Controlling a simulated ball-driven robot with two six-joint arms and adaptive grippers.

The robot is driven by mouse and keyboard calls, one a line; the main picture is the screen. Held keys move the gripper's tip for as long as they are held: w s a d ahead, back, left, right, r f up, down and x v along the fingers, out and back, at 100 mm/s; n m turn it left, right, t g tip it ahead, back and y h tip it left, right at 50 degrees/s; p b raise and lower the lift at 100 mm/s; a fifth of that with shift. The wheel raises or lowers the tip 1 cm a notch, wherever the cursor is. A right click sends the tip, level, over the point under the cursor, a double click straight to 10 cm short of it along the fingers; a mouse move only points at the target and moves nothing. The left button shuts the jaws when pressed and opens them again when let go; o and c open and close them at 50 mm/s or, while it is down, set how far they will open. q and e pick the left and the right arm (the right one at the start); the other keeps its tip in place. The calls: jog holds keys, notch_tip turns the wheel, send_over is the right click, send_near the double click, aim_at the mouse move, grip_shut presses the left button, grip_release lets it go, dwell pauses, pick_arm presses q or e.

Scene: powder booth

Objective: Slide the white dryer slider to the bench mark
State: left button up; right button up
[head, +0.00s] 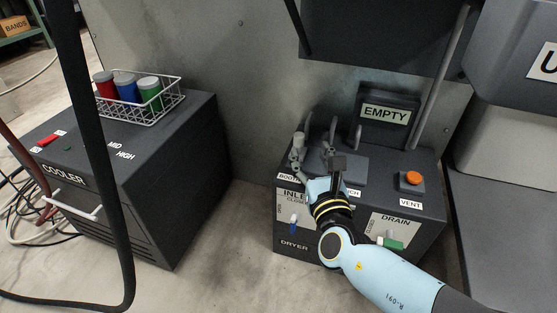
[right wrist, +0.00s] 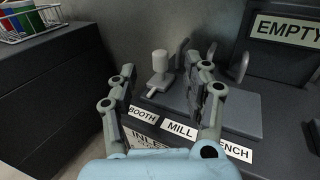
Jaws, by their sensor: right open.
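The white dryer slider (head: 299,139) has an upright pale knob on top of the dryer (head: 283,232), at the left, behind the BOOTH label. In the right wrist view the slider (right wrist: 160,63) shows between my fingers, and its small pointer is near the BOOTH label (right wrist: 142,113). The MILL label (right wrist: 180,131) and the BENCH label (right wrist: 236,151) lie to the right; a finger partly covers BENCH. My right gripper (head: 318,162) is open above the dryer's front edge, with the slider beyond its fingers. Contact is not visible. My left gripper is out of view.
Grey hooks (head: 357,135) stand behind the plate on the dryer. An EMPTY sign (head: 386,114), an orange VENT button (head: 413,178) and a green DRAIN handle (head: 391,243) are to the right. The cooler (head: 190,150) carries a wire basket (head: 157,115) with colored jars.

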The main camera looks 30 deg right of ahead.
aim_at(300, 140)
notch_tip(300, 140, down, 3)
jog(key=shift+r+b, duration=0.2)
jog(key=shift+b, duration=0.2)
jog(key=shift+w, duration=0.1)
jog(key=shift+w+d, duration=0.1)
jog(key=shift+w, duration=0.25)
jog(key=b+x, duration=0.1)
jog(key=x, duration=0.7)
jog(key=shift+w+d+b, duration=0.2)
jog(key=shift+w+b, duration=0.1)
jog(key=shift+w, duration=0.05)
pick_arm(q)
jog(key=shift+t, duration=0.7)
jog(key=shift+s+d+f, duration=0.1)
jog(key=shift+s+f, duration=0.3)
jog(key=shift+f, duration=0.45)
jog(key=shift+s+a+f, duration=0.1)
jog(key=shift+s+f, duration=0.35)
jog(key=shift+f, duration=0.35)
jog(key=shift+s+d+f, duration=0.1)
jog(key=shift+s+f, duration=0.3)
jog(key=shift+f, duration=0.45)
pick_arm(e)
jog(key=shift+w+d, duration=0.3)
jog(key=shift+w, duration=0.3)
grip_shut()
